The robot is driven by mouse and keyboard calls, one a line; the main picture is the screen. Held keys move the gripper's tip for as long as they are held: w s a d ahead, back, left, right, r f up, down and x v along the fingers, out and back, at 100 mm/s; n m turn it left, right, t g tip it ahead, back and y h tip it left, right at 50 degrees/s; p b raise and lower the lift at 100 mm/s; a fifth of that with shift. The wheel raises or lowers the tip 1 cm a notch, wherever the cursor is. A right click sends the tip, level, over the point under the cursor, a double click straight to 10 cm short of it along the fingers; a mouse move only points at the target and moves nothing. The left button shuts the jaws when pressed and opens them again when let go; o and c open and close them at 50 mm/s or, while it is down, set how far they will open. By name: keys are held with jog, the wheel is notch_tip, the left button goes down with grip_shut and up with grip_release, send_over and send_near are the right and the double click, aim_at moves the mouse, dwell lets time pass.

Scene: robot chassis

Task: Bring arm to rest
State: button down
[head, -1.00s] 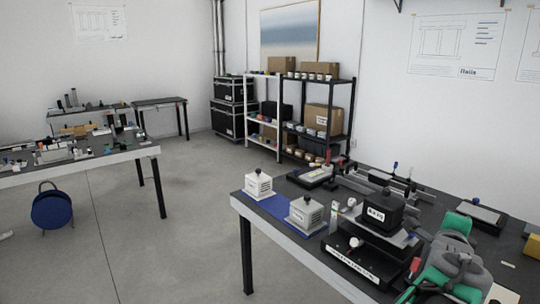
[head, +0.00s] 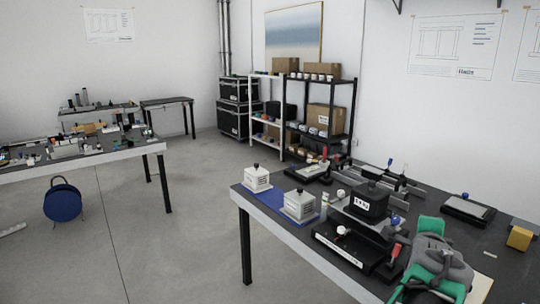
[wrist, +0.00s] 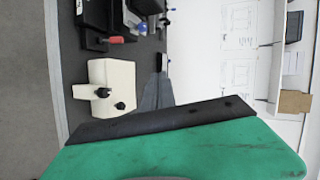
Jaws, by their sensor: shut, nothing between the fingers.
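My gripper (wrist: 157,90) shows in the wrist view as dark grey tapered fingers, closed together with nothing between them. The green and black casing of my arm fills the bottom of that view. In the head view my green and grey arm (head: 432,265) is folded low at the bottom right, in front of the near workbench. The fingers cannot be made out there. In the wrist view a cream block with black knobs (wrist: 112,85) is left of the fingers, apart from them in the picture.
The near workbench (head: 285,240) holds two pale boxes (head: 298,205), a black device (head: 368,200) and a yellow block (head: 520,238). Another table (head: 100,155) and a blue round bag-like object (head: 62,202) are at left. Shelves (head: 320,115) stand at the back. The floor between the tables is clear.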

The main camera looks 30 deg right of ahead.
jog(key=w+a+f+n+y, duration=0.2)
jog(key=w+a+f+n, duration=0.25)
jog(key=a, duration=0.25)
jog(key=w+a+f+n+t+y, duration=0.1)
jog(key=w+a+f+n+y, duration=0.3)
jog(key=a, duration=0.3)
jog(key=w+a+f+n+y, duration=0.1)
jog(key=w+a+f+n, duration=0.1)
jog(key=w+a+n, duration=0.35)
jog(key=s+a+f+n+g+y, duration=0.2)
jog(key=a+f+n, duration=0.25)
jog(key=a, duration=0.45)
jog(key=s+a+f+n+g+y, duration=0.25)
jog(key=a+n, duration=0.35)
jog(key=a, duration=0.4)
jog(key=s+a+f+n+g+y, duration=0.1)
jog(key=s+a+f+n, duration=0.1)
jog(key=a+f+n, duration=0.5)
notch_tip(320, 180, up, 8)
jog(key=w+a+m+t, duration=0.1)
jog(key=w+a, duration=0.1)
jog(key=shift+a+f+m+p, duration=0.15)
jog(key=shift+f+m+p, duration=0.1)
jog(key=shift+m+p, duration=0.1)
jog(key=shift+t, duration=0.25)
